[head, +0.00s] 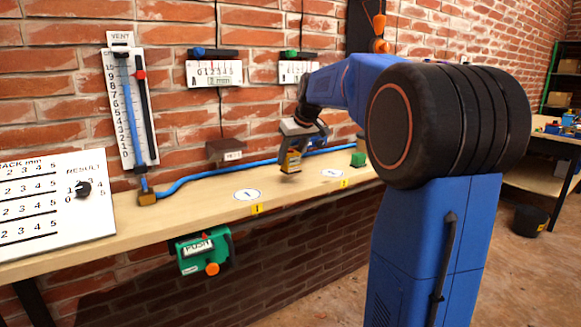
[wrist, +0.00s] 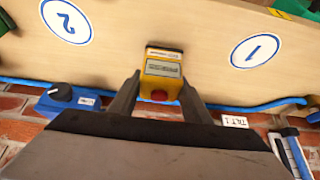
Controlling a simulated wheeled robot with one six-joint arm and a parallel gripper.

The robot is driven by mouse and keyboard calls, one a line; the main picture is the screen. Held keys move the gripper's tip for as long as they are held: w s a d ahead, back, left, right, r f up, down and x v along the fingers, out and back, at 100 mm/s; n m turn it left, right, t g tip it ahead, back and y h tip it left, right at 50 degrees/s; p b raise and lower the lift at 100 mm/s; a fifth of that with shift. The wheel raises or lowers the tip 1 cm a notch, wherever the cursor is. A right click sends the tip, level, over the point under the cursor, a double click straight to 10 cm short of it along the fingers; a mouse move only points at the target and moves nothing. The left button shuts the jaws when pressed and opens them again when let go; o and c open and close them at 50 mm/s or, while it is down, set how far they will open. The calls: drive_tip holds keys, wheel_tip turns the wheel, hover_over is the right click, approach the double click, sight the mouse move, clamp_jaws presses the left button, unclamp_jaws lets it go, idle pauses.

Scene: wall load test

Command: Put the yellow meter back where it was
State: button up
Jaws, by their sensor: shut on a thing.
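The yellow meter (head: 291,160) is a small yellow and dark block in my gripper (head: 297,147), over the wooden shelf (head: 205,199) between two round white spots. In the wrist view the meter (wrist: 162,62) shows a grey display and a red button, with the fingers of my gripper (wrist: 160,92) on either side of it. Spot 1 (wrist: 257,50) is to its right there and spot 2 (wrist: 66,21) to its left. Both spots are bare in the head view, the nearer (head: 248,195) and the farther (head: 332,173). The gap under the meter is hard to judge.
A blue hose (head: 215,174) runs along the back of the shelf. A brown box (head: 225,150) is on the wall behind. A green block (head: 358,159) sits right of the farther spot. A green push device (head: 205,250) hangs below the front edge.

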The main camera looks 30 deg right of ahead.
sight(291, 165)
drive_tip(key=shift+f, duration=1.7)
drive_tip(key=o, duration=1.4)
drive_tip(key=shift+f, duration=0.15)
drive_tip(key=v, duration=1.2)
